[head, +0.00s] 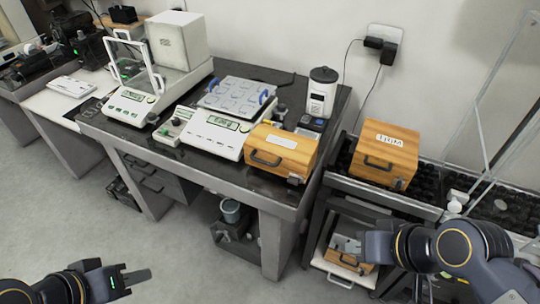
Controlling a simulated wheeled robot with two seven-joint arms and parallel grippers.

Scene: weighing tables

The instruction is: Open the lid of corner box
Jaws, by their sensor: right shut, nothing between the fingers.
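Two wooden boxes with dark handles show in the head view, both with lids shut. One box (299,147) sits at the front right corner of the dark weighing table. The other box (402,148), with a white label on top, stands on the lower stand to the right. I cannot tell from the picture which one is the corner box. My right gripper (338,243) is shut and empty at the lower right, in front of the stand and below the labelled box in the picture. My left gripper (146,276) is low at the left, far from both boxes; its finger gap is unclear.
The weighing table (262,187) holds balances (219,133), a tray with blue handles (234,97) and a white canister (320,93). A third wooden box (343,261) is on the stand's lower shelf, partly behind my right gripper. The floor at the left is clear.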

